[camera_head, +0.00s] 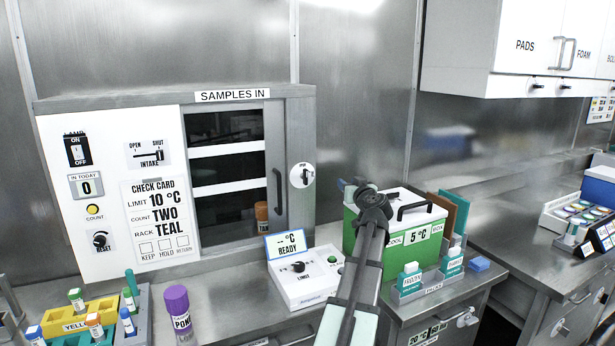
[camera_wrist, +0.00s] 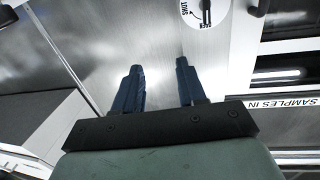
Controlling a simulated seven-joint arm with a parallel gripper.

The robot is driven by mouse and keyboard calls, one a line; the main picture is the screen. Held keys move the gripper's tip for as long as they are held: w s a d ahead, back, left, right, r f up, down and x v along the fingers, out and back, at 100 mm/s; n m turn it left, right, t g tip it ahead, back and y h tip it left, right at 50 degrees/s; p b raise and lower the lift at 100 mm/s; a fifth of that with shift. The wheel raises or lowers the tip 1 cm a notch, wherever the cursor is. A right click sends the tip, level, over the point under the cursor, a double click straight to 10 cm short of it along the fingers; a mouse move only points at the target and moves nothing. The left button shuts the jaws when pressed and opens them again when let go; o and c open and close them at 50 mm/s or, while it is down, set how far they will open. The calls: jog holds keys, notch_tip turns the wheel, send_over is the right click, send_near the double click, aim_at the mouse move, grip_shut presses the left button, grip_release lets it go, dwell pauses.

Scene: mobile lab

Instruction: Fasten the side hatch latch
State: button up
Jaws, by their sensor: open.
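The latch (camera_head: 302,175) is a round white plate with a dark lever, on the grey frame right of the SAMPLES IN hatch (camera_head: 270,150). The lever looks close to upright. In the wrist view the latch (camera_wrist: 207,10) is cut by the top edge, with lettering beside its lever too small to read surely. My gripper (camera_head: 346,186) is right of the latch and slightly lower in the head view, apart from it. In the wrist view my gripper (camera_wrist: 158,65) has its two blue fingers spread with nothing between them.
A green cool box (camera_head: 420,238) with a white lid stands behind and beside my arm. A white control box (camera_head: 305,285) with a display is below the hatch. A purple-capped jar (camera_head: 178,310) and tube racks (camera_head: 75,322) stand at left. Wall right of the latch is bare.

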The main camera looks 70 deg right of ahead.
jog(key=n+t+y, duration=0.1)
jog(key=n+t, duration=0.1)
send_near(307, 174)
jog(key=s+d+v, duration=0.1)
jog(key=v, duration=0.4)
jog(key=w, duration=0.1)
jog(key=x, duration=1.3)
jog(key=shift+w, duration=0.5)
jog(key=shift+c, duration=0.3)
grip_shut()
